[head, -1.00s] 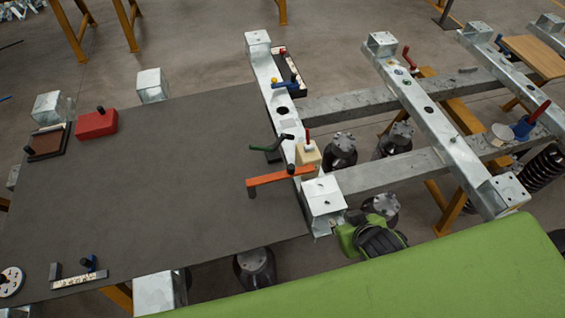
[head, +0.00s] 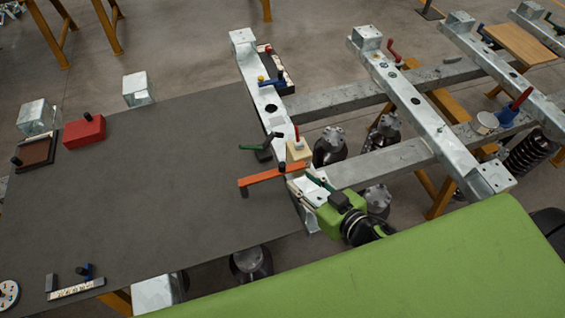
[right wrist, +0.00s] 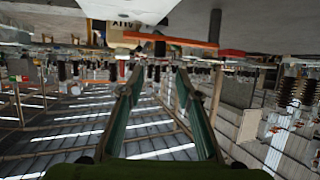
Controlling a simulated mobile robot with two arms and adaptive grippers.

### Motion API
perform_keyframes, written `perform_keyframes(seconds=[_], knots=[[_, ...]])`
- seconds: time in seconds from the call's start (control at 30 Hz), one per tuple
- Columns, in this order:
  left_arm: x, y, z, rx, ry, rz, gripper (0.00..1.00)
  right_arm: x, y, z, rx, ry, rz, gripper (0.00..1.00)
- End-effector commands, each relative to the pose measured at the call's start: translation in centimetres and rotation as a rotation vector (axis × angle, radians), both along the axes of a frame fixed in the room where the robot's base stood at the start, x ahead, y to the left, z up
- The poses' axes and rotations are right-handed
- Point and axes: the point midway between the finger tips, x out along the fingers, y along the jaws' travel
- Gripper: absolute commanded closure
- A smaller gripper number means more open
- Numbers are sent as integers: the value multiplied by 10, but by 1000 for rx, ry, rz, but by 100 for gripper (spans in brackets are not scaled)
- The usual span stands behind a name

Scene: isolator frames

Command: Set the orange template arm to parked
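The orange template arm (head: 275,174) lies from the galvanized beam out to the left over the dark mat. A dark knob (head: 244,191) hangs at its left end, and its right end is by a cream block (head: 299,150) with a red handle. My right gripper (head: 308,186) is at the beam's near end, just below and right of the orange arm's right end. Its green fingers are apart with nothing between them. In the right wrist view, the orange arm (right wrist: 170,39) shows above the open fingertips (right wrist: 160,70). My left gripper is not in view.
A green arm with a dark handle (head: 263,148) stands just behind the orange one. A blue handle (head: 272,82) is farther along the beam. A red block (head: 84,131) sits on the mat (head: 170,195), whose middle is clear. A green surface (head: 400,270) fills the front right.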

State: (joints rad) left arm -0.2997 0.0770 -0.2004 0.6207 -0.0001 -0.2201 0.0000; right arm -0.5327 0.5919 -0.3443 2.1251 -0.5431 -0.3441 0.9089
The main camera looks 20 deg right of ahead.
Motion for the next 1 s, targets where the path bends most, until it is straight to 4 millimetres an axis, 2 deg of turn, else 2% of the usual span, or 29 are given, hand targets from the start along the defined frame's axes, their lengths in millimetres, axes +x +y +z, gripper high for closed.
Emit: perform_keyframes(seconds=[0.3, 0.53, 0.73, 1.0], knots=[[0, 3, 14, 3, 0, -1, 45, 50, 15, -18, -1, -3, -1, 69], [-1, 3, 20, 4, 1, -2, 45, 81, 24, -33, -1, -1, -3, 69], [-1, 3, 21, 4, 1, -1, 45, 92, 28, -39, 1, 0, -1, 69], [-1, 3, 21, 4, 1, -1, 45, 94, 29, -41, 0, 1, -1, 69]])
